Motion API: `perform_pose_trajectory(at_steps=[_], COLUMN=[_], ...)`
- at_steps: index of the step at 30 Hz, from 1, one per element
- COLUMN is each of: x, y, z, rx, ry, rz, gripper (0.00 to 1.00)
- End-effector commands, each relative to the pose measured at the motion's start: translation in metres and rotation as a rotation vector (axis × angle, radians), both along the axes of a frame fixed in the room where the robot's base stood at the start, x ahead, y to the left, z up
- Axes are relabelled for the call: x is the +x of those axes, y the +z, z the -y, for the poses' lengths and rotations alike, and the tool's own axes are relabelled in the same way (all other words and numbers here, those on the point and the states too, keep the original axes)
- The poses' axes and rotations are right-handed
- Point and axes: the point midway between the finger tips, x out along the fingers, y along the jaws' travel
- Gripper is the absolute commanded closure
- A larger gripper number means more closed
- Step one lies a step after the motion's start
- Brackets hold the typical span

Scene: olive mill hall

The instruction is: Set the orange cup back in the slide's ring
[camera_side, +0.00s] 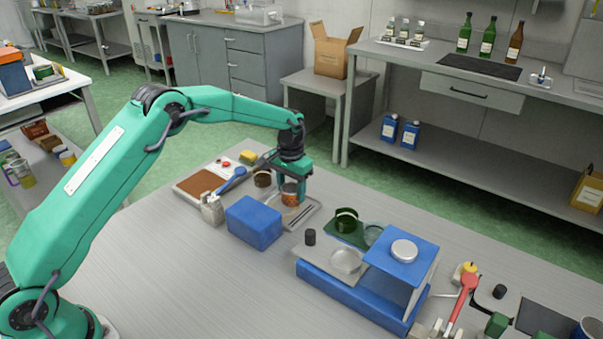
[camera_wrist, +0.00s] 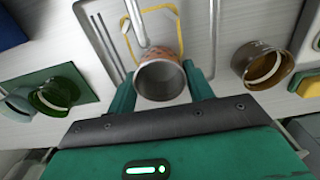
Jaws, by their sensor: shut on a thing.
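The orange cup (camera_side: 289,194) is held between the fingers of my gripper (camera_side: 291,190), above or at a grey tray (camera_side: 312,217). In the wrist view the cup (camera_wrist: 160,80) is seen from its open end, between the two green fingers (camera_wrist: 162,88). A thin yellow loop (camera_wrist: 180,35), possibly the slide's ring, shows behind the cup, with a grey rod (camera_wrist: 137,22) beside it. The cup hides part of the loop, and I cannot tell whether the cup sits inside it or touches the tray.
A brown cup (camera_side: 263,178) stands behind my gripper; a green cup (camera_side: 346,220) is on a green mat to the right. A blue box (camera_side: 254,222) is close in front. A blue apparatus (camera_side: 400,268) stands at right. The front of the table (camera_side: 190,275) is clear.

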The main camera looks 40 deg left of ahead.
Motion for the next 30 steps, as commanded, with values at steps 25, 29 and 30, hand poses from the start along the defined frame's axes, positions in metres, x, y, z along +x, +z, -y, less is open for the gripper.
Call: perform_pose_trajectory(at_steps=[25,29,30], x=[0.0,0.0,0.0], y=[0.06,0.065,0.066], z=[0.0,0.0,0.0], rx=[0.0,0.0,0.0], ry=[0.0,0.0,0.0], rz=[0.002,0.001,0.001], gripper=[0.66,0.66,0.66])
